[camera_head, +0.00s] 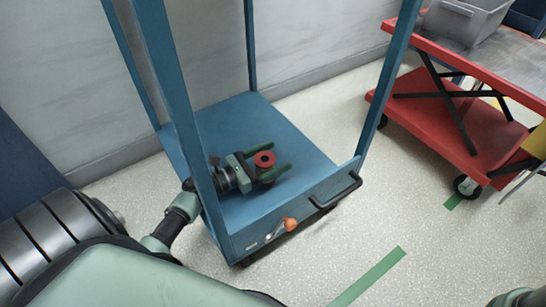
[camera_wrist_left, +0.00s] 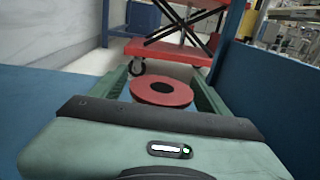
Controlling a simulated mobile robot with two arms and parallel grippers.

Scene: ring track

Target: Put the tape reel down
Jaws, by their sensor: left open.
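The tape reel (camera_head: 264,159) is a small red ring with a dark centre, over the blue deck (camera_head: 290,139) of a blue-framed cart. It also shows in the left wrist view (camera_wrist_left: 162,99), lying flat between the two green fingers. My left gripper (camera_head: 281,156) reaches in low over the deck, with one finger on each side of the reel. The fingers are open, with gaps beside the reel in the wrist view. The reel's underside is hidden, so I cannot tell whether it touches the deck. My right gripper is out of view.
Blue posts (camera_head: 186,108) stand at the cart's corners, one close to my left arm. A black handle (camera_head: 336,191) and an orange knob (camera_head: 290,224) are on the cart's front edge. A red cart (camera_head: 440,115) with a grey bin (camera_head: 463,20) stands right. Floor between the carts is clear.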

